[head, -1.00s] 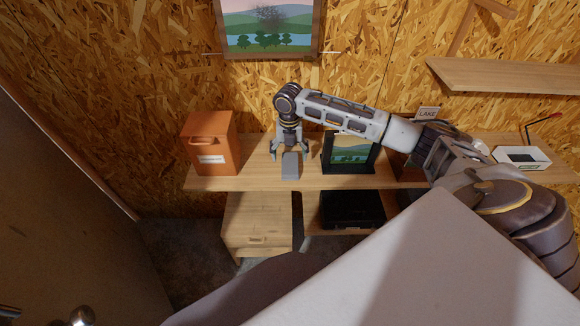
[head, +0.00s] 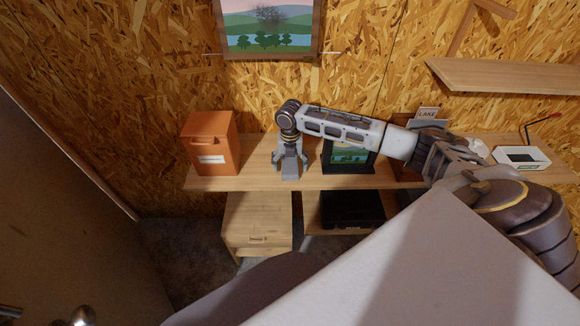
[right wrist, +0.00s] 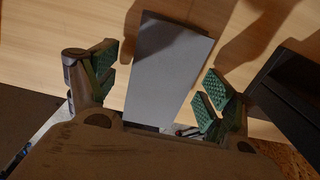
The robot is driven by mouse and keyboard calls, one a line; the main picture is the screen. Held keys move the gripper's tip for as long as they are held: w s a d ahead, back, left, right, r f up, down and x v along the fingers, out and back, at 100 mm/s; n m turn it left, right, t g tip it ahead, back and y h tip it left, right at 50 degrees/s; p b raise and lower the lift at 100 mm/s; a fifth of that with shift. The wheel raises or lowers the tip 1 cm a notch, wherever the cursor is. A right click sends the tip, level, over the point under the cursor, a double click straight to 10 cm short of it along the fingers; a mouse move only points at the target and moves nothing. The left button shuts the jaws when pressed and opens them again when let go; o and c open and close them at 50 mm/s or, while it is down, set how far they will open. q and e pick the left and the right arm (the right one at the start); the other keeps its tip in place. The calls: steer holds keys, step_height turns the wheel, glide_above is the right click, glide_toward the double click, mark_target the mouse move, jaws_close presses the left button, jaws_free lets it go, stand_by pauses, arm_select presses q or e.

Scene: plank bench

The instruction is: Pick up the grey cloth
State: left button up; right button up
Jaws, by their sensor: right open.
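The grey cloth (head: 291,170) looks like a flat-sided, folded grey block on the plank bench, between the orange box and the framed picture. My right gripper (head: 290,171) is above it, with its fingers spread to either side. In the right wrist view the cloth (right wrist: 166,62) lies between the two green-padded fingers of the open gripper (right wrist: 155,84), with a gap on each side. My left gripper is not in view.
The orange box (head: 211,148) stands left on the bench (head: 255,178). The black-framed picture (head: 348,160) stands close to the right of my gripper. A card marked LAKE (head: 427,114) and a white tray (head: 522,158) are further right. A bare strip lies between box and cloth.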

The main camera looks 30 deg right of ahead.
mark_target(290, 163)
steer(key=c, duration=1.1)
steer(key=shift+r, duration=5)
steer(key=o, duration=0.3)
steer(key=shift+c, duration=0.9)
